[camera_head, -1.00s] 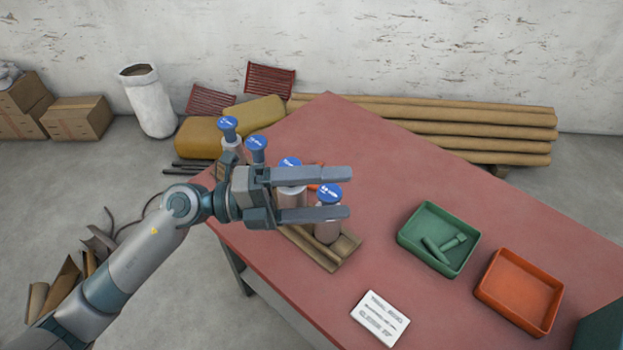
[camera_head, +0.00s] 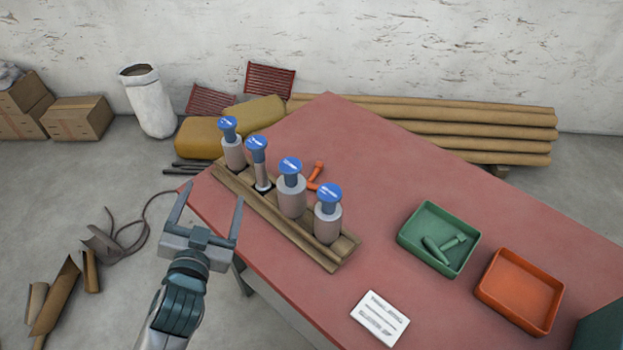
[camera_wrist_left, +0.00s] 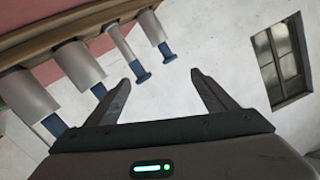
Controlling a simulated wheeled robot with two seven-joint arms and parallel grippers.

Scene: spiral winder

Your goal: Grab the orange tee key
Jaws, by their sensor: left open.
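The orange tee key (camera_head: 316,177) lies on the red table behind the row of blue-topped cylinders, partly hidden by the third one from the left. My left gripper (camera_head: 210,193) is open and empty at the table's left front edge, in front of the wooden rack and apart from the key. In the left wrist view, my left gripper's open fingers (camera_wrist_left: 160,88) have nothing between them, and the key does not show there. My right gripper is not in view.
The wooden rack (camera_head: 333,262) holds several upright cylinders with blue tops (camera_head: 329,193) between my left gripper and the key. A green tray (camera_head: 403,240) with green parts, an orange tray (camera_head: 515,320) and a white card (camera_head: 380,318) lie to the right. The table's far middle is clear.

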